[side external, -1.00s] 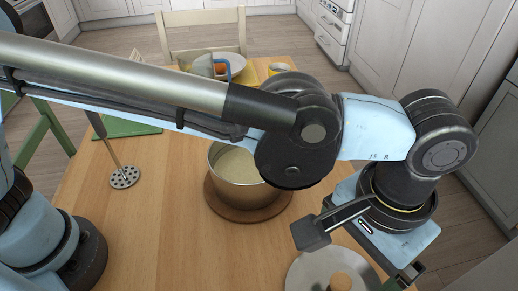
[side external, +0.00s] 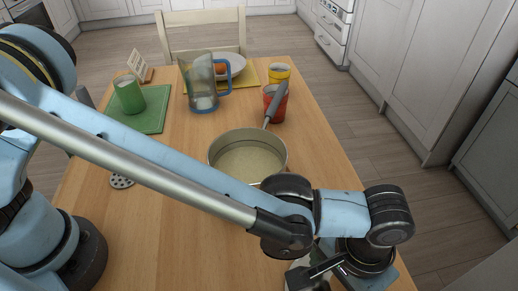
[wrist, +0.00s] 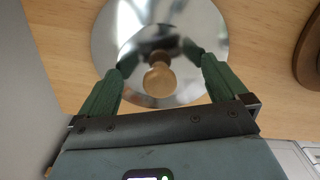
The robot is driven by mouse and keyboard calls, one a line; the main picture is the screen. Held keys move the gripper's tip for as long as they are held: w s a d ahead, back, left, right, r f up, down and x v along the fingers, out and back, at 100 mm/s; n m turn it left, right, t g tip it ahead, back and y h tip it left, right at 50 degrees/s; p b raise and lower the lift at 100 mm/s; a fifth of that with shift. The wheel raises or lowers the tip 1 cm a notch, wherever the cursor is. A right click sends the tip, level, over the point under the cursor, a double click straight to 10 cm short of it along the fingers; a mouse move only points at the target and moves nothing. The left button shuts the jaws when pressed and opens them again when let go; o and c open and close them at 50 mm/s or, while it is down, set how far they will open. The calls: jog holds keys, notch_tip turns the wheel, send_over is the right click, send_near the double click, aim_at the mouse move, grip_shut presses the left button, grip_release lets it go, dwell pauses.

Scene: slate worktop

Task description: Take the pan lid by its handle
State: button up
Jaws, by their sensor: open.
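The pan lid (wrist: 112,40) is a shiny metal disc lying on the wooden table, with a round wooden knob handle (wrist: 158,80) at its middle. In the wrist view, my gripper (wrist: 162,64) is open above the lid, with one green finger on each side of the knob. The fingers look apart from the knob; how far above the lid they are I cannot tell. In the side view my arm hides most of the lid and the fingertips.
A red cup (side external: 273,108), a yellow cup (side external: 280,72), a glass jug (side external: 202,95) and a plate (side external: 229,66) stand behind the pan. A green cup (side external: 128,98) is on a green mat (side external: 151,123) at the left. The table's right edge is close to the lid.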

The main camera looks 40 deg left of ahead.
grip_shut()
dwell(0.6)
